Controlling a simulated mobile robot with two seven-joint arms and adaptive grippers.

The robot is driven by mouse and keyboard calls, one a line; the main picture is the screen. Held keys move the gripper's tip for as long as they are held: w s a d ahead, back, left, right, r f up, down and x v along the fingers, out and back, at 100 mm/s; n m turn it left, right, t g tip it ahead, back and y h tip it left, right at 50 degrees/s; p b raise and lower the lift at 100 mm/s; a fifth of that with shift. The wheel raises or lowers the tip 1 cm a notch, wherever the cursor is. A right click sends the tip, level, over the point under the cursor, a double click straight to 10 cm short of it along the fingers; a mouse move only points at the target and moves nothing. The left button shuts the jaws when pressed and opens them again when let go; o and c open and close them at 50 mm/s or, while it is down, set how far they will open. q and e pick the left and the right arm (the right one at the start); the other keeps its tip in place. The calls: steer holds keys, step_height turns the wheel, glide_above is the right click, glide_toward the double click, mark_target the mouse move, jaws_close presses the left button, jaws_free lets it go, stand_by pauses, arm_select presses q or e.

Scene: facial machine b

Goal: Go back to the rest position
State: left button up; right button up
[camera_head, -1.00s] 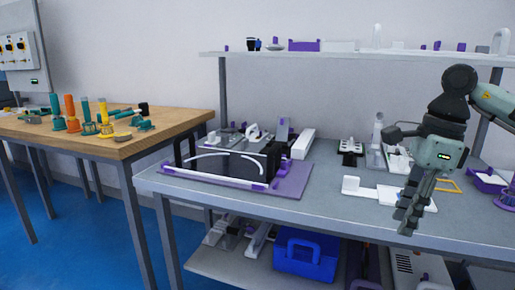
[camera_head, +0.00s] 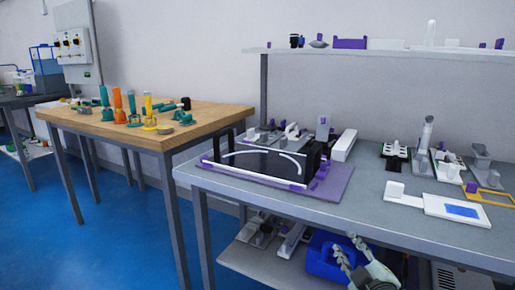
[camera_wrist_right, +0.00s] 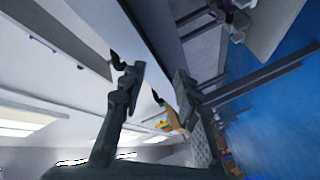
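My right gripper (camera_head: 348,248) is low at the bottom edge of the head view, in front of the grey table and overlapping the blue toolbox below it. It also shows in the right wrist view (camera_wrist_right: 158,76), where its two grey fingers stand apart with nothing between them. My left gripper is in neither view. The grey table (camera_head: 365,210) bears a black machine (camera_head: 265,163) on a purple base plate (camera_head: 328,192).
A wooden table (camera_head: 210,125) with several coloured tools stands left. A white card-like plate (camera_head: 425,206) and small devices lie on the grey table's right. A shelf (camera_head: 400,55) runs above. A blue toolbox (camera_head: 322,265) sits below. Blue floor (camera_head: 110,235) lies open at left.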

steer(key=s+d+f+m+g+h, duration=0.1)
steer(key=s+d+f+m+g, duration=0.15)
steer(key=f, duration=0.35)
steer(key=s+d+f+m+g+h, duration=0.1)
steer(key=s+f+m+g, duration=0.1)
steer(key=s+f, duration=0.3)
steer(key=s+d+f+m+g, duration=0.1)
steer(key=s+f+m+g, duration=0.4)
steer(key=s+f, duration=1.3)
steer(key=s+g, duration=0.3)
steer(key=shift+d+h, duration=0.4)
steer(key=shift+g, duration=0.25)
